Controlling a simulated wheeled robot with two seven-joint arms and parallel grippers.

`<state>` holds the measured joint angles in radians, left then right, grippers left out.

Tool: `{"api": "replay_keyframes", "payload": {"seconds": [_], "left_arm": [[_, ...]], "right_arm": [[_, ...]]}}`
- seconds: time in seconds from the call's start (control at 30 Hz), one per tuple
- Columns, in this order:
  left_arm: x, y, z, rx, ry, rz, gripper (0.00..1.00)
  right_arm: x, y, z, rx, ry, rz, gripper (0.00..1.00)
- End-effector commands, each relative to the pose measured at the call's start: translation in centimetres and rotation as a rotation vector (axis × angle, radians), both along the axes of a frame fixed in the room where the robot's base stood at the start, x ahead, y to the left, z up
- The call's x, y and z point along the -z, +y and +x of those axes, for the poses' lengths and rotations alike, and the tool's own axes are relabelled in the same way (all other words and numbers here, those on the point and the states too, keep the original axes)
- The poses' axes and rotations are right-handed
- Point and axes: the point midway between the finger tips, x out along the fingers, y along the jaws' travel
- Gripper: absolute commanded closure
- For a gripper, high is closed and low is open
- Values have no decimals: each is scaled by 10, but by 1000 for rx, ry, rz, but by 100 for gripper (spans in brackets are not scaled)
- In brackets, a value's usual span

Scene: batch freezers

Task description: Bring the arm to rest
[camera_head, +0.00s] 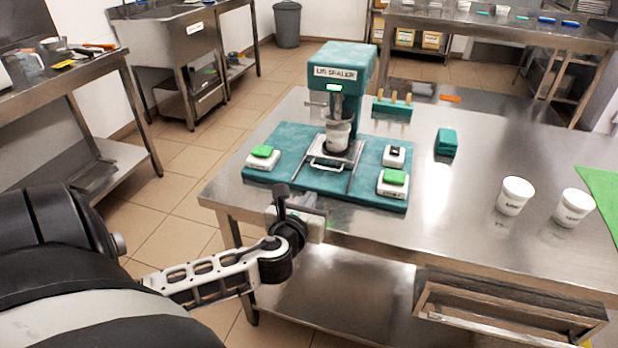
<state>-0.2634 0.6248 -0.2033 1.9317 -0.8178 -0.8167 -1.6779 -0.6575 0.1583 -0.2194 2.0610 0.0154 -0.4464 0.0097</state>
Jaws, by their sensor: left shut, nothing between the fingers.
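My left arm (205,277) reaches in from the lower left. My left gripper (312,217) is shut and empty, in front of the near edge of the teal lid sealer's base (337,195). Whether it touches that edge or the table edge I cannot tell. The lid sealer (340,75) stands on the steel table, with a white cup (338,133) in its holder under the head. My right gripper is not in view.
White switch boxes with green buttons (263,152) (394,178) sit on the sealer base. Two white cups (515,195) (573,207) and a teal block (446,142) stand to the right. An open drawer (510,312) juts out below the table. Bare tabletop (440,210) lies between.

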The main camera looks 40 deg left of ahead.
Motion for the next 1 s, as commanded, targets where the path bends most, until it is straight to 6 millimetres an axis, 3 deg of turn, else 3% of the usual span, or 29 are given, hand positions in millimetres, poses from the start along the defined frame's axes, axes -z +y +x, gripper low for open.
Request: {"api": "replay_keyframes", "payload": {"seconds": [0.33,0.47,0.57,0.7,0.9,1.0], "left_arm": [[0,-4,-6,0,0,-12,100],[22,-21,-17,-14,-7,-222,100],[57,-55,-38,-75,-21,-615,100],[100,-121,-79,-297,-57,-1344,100],[117,-199,-125,-772,-142,-2210,100],[115,-220,-137,-973,-186,-2466,100]], "right_arm": [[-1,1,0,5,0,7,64],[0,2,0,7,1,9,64],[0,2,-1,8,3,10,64],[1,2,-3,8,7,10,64],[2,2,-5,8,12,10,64],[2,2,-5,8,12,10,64]]}}
